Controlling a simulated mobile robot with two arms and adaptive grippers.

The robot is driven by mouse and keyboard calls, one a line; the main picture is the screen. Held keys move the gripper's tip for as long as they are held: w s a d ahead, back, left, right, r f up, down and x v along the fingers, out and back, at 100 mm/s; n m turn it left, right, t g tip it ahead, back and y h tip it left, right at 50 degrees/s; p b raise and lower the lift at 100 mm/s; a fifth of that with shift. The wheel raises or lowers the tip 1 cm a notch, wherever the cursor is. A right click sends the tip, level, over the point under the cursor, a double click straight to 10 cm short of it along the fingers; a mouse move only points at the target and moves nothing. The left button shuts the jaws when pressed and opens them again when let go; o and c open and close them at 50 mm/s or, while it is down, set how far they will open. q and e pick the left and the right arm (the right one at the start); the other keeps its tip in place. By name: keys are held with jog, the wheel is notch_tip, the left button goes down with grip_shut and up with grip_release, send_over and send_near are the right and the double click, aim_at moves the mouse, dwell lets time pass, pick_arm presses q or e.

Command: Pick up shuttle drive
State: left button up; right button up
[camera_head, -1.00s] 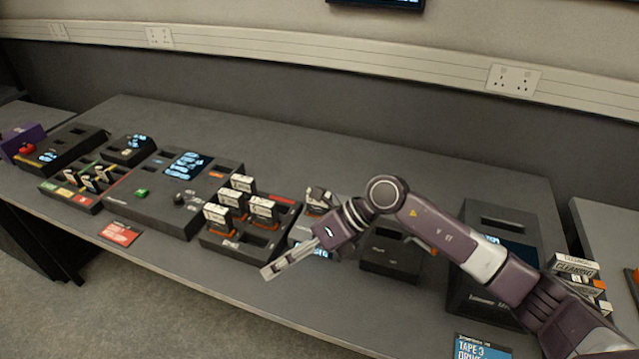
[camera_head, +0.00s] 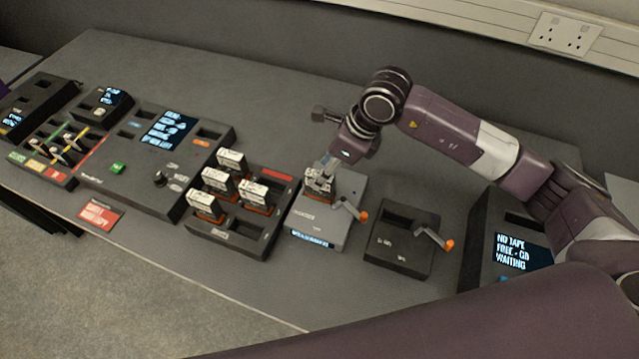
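My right gripper (camera_head: 322,174) comes in from the right and points down at a small white-and-orange cartridge-like block (camera_head: 321,187). The block stands at the back of a light grey unit (camera_head: 316,228) with a blue-lit display at its front edge and an orange-tipped lever (camera_head: 352,210) on its right side. The fingertips are at the top of the block, and I cannot tell whether they are closed on it. No readable label marks anything as the shuttle drive. My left gripper is not in view.
A black rack (camera_head: 232,243) holding several white-and-orange cartridges stands close on the left. A black unit (camera_head: 397,258) with an orange-tipped lever stands on the right. Farther right is a unit with a lit screen (camera_head: 521,253). A control panel (camera_head: 136,178) sits left; the back table strip is clear.

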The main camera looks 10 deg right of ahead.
jog(key=p+x, duration=0.1)
jog(key=x, duration=0.2)
jog(key=shift+w+f, duration=0.1)
jog(key=shift+f, duration=0.15)
jog(key=c, duration=0.8)
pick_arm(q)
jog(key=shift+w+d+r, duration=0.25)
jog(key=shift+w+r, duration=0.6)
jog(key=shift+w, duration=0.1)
pick_arm(e)
grip_shut()
